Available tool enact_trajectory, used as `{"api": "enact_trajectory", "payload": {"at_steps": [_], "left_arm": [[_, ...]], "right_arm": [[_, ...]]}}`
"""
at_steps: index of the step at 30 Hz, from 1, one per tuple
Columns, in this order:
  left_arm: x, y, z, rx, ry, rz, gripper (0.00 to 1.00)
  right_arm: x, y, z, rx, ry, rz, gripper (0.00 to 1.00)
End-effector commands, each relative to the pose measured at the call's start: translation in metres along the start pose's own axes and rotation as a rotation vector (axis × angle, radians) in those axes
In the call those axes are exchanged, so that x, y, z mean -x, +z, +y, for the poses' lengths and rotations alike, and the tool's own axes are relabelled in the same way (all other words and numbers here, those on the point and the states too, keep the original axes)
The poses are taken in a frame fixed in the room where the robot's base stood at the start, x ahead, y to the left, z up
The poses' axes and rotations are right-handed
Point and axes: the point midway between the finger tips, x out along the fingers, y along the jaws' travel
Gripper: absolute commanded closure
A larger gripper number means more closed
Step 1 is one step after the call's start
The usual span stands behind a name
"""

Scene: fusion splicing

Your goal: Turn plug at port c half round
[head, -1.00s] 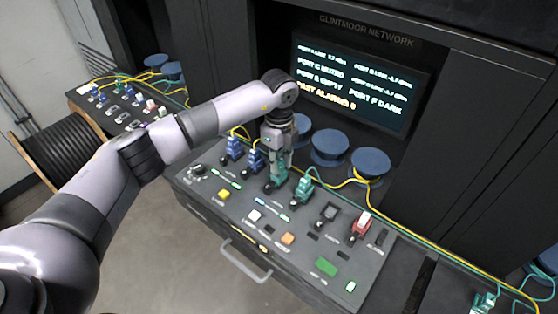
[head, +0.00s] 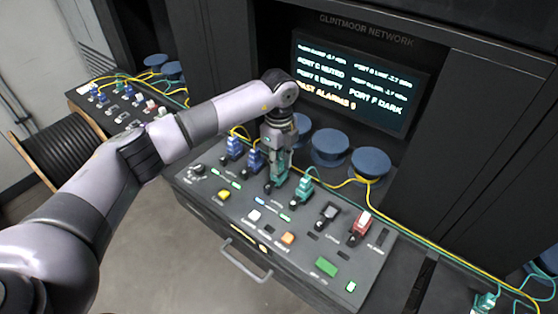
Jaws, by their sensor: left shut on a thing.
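My left gripper (head: 278,164) points down over the third port in the row. It is shut on a teal plug (head: 279,179), which stands upright at the panel. The fingers hide part of the plug. Two blue plugs (head: 233,147) (head: 254,160) stand to its left, and another teal plug (head: 305,189) with a teal cable stands just to its right. The screen (head: 357,82) reads "Port C muted", "Port E empty" and "Port F dark". My right gripper is not in view.
Blue spools (head: 330,145) and yellow cable lie behind the ports.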

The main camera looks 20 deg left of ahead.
Motion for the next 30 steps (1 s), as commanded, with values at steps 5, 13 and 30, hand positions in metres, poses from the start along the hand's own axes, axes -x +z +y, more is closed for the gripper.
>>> {"api": "enact_trajectory", "payload": {"at_steps": [5,13,30], "left_arm": [[-0.004,0.000,0.000,0.000,0.000,0.000,0.96],[-0.009,0.000,0.000,0.000,0.001,0.000,0.96],[-0.010,0.000,0.000,0.000,0.000,0.000,0.54]], "right_arm": [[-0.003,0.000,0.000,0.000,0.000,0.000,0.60],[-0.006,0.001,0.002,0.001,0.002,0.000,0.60],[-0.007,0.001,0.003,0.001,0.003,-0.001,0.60]]}}
